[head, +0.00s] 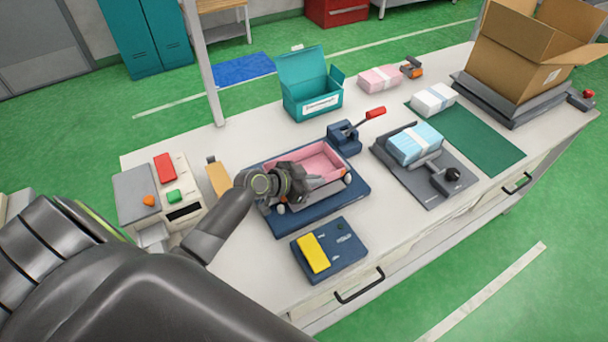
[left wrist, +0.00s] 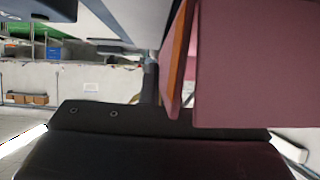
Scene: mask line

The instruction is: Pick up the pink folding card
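The pink folding card (head: 322,158) sits in the dark blue fixture (head: 283,222) in the middle of the bench, with raised edges like a shallow tray. My left gripper (head: 292,186) is over the card's near left part and hides it. In the left wrist view, pink panels (left wrist: 245,65) fill the right side close to the camera, one with an orange edge. The dark gripper body lies below them. I cannot tell whether the fingers are open or shut on the card. My right gripper is not in view.
A lever clamp (head: 345,137) with a red handle stands behind the fixture. A yellow-button box (head: 340,262) is in front. A teal box (head: 312,95) stands behind. Blue masks (head: 415,144) lie on a grey press to the right. A button panel (head: 172,192) is at left.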

